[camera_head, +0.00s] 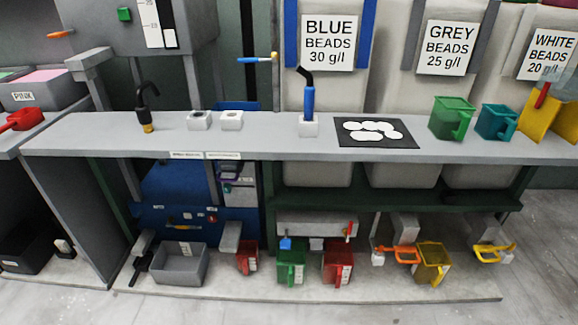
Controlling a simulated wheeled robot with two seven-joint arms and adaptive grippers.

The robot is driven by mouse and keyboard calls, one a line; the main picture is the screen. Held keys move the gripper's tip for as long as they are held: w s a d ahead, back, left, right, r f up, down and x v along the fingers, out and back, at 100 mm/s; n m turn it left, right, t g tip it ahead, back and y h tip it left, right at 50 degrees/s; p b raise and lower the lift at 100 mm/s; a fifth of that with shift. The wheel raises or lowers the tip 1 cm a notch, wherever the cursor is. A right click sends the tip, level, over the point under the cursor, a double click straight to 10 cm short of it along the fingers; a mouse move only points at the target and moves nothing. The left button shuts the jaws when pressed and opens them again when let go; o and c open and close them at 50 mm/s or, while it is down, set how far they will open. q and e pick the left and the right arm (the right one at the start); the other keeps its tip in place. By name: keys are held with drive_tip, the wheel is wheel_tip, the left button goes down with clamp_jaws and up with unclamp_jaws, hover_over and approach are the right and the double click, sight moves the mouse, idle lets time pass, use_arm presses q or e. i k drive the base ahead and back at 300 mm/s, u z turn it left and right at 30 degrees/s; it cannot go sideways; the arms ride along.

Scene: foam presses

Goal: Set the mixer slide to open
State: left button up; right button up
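I cannot tell for certain which part is the mixer slide, as no label for it is readable. A horizontal handle with a blue grip and a yellow end (258,59) sticks out at the back, above the bench's middle. An orange handle (61,34) shows at the upper left beside a grey machine body (90,35). That body has a green button and a white scale on its front. Neither of my grippers is in view.
A long grey bench (270,135) crosses the view. It carries a black tap (147,105), a blue-handled tool (308,100), a black mat (377,141) with white discs, and green (450,117) and teal (496,121) jugs. Bead bags stand behind. Jugs and a grey bin (180,264) sit below.

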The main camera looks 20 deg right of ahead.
sight(219, 172)
drive_tip(key=z, duration=0.25)
drive_tip(key=i, duration=1.2)
drive_tip(key=u, duration=0.7)
